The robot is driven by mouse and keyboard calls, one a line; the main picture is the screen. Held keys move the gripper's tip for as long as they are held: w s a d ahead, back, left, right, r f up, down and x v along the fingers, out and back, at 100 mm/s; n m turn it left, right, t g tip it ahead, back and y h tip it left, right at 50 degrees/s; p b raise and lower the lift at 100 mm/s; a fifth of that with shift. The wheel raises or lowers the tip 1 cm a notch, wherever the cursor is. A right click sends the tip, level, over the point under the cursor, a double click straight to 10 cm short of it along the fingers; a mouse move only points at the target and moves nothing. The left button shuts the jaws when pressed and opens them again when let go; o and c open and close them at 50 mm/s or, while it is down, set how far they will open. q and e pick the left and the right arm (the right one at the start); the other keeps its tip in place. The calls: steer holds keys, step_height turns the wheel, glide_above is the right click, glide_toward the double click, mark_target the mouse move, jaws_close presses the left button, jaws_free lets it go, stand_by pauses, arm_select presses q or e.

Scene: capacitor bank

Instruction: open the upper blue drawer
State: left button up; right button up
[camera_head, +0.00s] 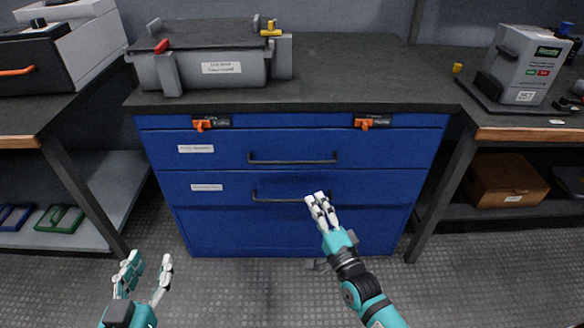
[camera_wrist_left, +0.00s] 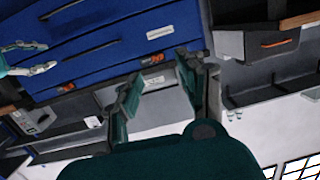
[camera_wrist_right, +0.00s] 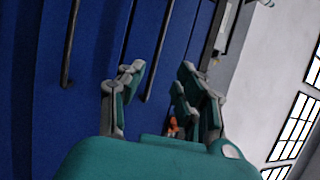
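The upper blue drawer (camera_head: 400,148) is shut, flush with the blue cabinet front, with a dark bar handle (camera_head: 293,161) and a white label at left. The lower blue drawer (camera_head: 390,190) below it is also shut, with its own handle (camera_head: 265,199). My right gripper (camera_head: 315,200) is open and empty, in front of the drawers, overlapping the lower handle's right end in the head view. In the right wrist view (camera_wrist_right: 158,85) the upper handle (camera_wrist_right: 160,50) runs between its fingers, apparently ahead of them. My left gripper (camera_head: 148,270) is open and empty, low at left.
Two orange latches (camera_head: 203,124) (camera_head: 366,123) sit under the dark worktop (camera_head: 350,75). A grey lidded case (camera_head: 215,65) stands on it. Side tables flank the cabinet, a grey device (camera_head: 525,60) on the right one. The floor in front is clear.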

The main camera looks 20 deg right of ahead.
steer(key=b, duration=0.2)
glide_toward(292, 163)
steer(key=x, duration=0.5)
steer(key=b+x, duration=0.1)
steer(key=x, duration=0.3)
steer(key=shift+w+f, duration=0.2)
steer(key=shift+w, duration=0.25)
arm_select(q)
steer(key=s+d+r+t+h, duration=0.1)
steer(key=s+r+t+h, duration=0.2)
steer(key=r+t, duration=0.6)
steer(key=shift+s+r+t, duration=0.3)
steer(key=shift+s+r, duration=0.2)
steer(key=shift+r, duration=2.1)
arm_select(e)
steer(key=shift+w+r, duration=0.1)
steer(key=shift+w, duration=0.2)
jaws_close()
